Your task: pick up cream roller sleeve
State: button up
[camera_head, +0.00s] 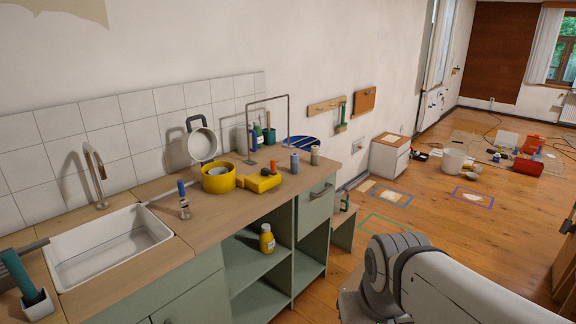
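A small beige upright cylinder (315,156) stands near the right end of the wooden countertop (235,205). It looks like the cream roller sleeve, but it is too small to be sure. A blue-grey cylinder (294,164) stands just left of it, slightly apart. My arm fills the lower right of the view, over the floor and apart from the counter. My gripper is out of view.
Left of the cylinders are a yellow tool (260,183), a yellow pot (218,178) and a thin metal frame (288,118). The sink (105,248) is at left. A yellow bottle (266,238) stands on the open shelf. Wooden floor (425,215) is partly clear.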

aim_at(314, 149)
jog(key=z, duration=0.55)
jog(key=i, duration=3.25)
jog(key=u, duration=0.95)
jog(key=k, duration=0.85)
jog(key=u, duration=0.05)
jog(key=i, duration=0.95)
jog(key=z, duration=0.05)
